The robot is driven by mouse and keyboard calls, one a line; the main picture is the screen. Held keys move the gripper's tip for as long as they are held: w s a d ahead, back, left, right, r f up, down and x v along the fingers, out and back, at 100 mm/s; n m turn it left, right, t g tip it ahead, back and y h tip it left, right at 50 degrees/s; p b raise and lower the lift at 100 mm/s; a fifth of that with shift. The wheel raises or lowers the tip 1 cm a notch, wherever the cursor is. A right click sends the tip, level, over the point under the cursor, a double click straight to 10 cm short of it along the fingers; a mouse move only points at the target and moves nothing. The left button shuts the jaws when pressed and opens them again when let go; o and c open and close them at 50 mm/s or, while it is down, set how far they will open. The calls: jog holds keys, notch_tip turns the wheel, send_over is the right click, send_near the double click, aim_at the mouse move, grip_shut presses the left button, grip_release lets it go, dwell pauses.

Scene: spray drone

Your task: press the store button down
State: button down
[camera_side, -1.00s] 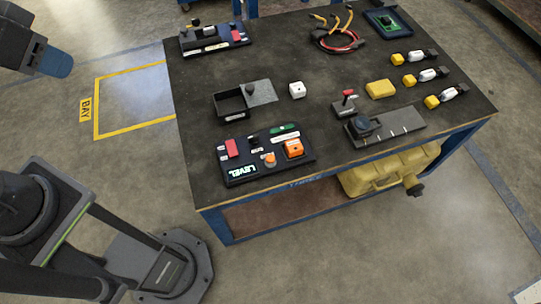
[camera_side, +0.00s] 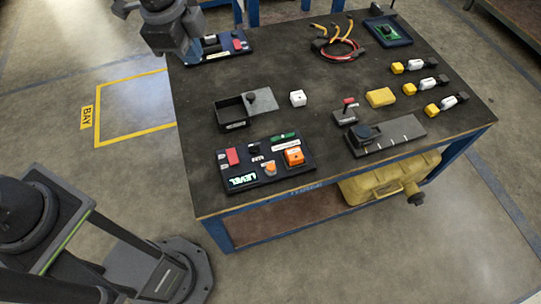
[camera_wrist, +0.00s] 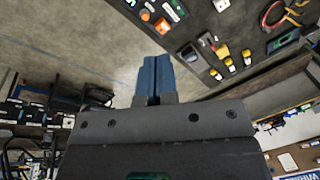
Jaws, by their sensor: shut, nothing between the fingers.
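My gripper (camera_side: 192,52) is shut and empty, above the table's far-left corner, partly covering the back panel (camera_side: 222,50) and apart from the front panel. In the wrist view its blue fingers (camera_wrist: 155,75) are together. The front panel's orange block (camera_wrist: 162,25) shows near the top.
Cables (camera_side: 337,43) lie at the back. Dark tabletop is bare between the back panel and box.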

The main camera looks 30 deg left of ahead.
jog(key=w+d+f+m+g, duration=0.1)
jog(key=w+d+f+m, duration=0.4)
jog(key=d+f, duration=0.4)
jog(key=m+g, duration=0.1)
jog(key=m, duration=0.6)
send_over(270, 166)
notch_tip(270, 166, down, 12)
jog(key=shift+d+r+y, duration=0.15)
jog(key=shift+r+y, duration=0.05)
jog(key=shift+y, duration=0.2)
jog(key=shift+f, duration=0.1)
notch_tip(270, 166, down, 14)
jog(key=shift+r, duration=0.1)
